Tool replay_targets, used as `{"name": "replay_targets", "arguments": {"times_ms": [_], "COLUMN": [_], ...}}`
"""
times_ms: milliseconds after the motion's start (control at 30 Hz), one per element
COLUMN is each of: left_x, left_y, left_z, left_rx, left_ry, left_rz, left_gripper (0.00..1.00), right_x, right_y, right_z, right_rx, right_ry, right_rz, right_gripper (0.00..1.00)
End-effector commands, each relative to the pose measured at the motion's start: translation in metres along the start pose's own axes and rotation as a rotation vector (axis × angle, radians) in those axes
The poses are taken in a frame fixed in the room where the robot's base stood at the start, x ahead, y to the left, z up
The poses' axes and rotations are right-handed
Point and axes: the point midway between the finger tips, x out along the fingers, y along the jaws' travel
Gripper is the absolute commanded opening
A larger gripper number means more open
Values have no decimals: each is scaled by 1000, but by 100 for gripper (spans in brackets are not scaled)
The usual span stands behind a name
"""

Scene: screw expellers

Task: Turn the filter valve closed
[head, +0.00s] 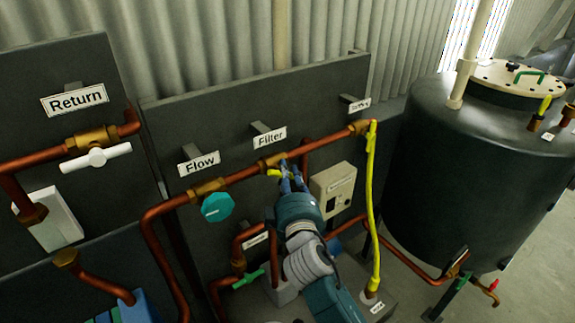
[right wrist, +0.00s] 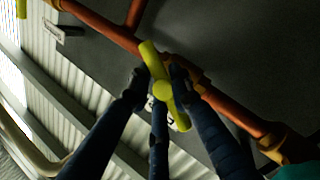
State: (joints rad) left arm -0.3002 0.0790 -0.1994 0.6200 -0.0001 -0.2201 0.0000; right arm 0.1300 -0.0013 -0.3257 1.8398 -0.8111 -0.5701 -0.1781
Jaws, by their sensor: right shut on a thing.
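The filter valve (head: 270,161) is a brass body on the copper pipe below the sign "Filter" (head: 270,138). Its yellow bar handle (head: 274,172) shows at the tip of my right gripper (head: 285,171), which covers part of it in the head view. In the right wrist view the yellow handle (right wrist: 162,88) lies between the blue fingers of my right gripper (right wrist: 158,80), which is shut on it. There the handle stands at a slant to the copper pipe. My left gripper is not in view.
A teal round knob (head: 217,207) sits on the Flow valve to the left. A white-handled Return valve (head: 96,157) is further left. A dark tank (head: 465,180) stands at right.

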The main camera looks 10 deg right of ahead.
Motion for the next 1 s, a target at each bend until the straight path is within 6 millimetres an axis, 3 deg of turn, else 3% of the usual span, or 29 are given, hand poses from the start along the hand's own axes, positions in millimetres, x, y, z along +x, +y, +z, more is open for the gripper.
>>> {"name": "replay_targets", "arguments": {"times_ms": [233, 1000], "left_x": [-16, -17], "left_y": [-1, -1], "left_z": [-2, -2], "left_rx": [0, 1], "left_ry": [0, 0], "left_rz": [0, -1], "left_gripper": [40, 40], "right_x": [0, 0], "right_y": [1, -5], "right_z": [0, 2], "right_rx": [211, 792], "right_ry": [-60, -227], "right_rz": [-86, -328], "right_gripper": [0, 0]}}
